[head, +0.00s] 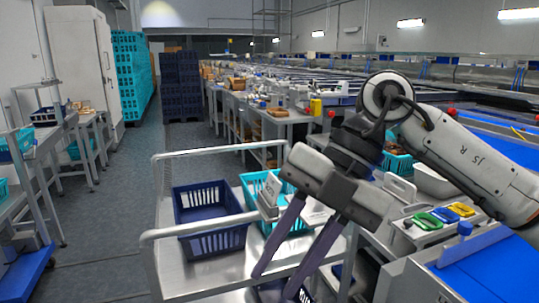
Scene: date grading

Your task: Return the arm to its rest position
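My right arm (465,155) comes in from the right side of the head view, bent at a raised joint. Its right gripper (274,285) hangs down to the lower left in front of the metal cart. My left arm and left gripper are not in view.
A metal cart (172,267) carries a dark blue basket (212,243) and a turquoise basket (253,187). Right of it, a station has green, yellow and blue parts (427,221) and a blue belt (490,275). The left aisle floor (120,200) is clear.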

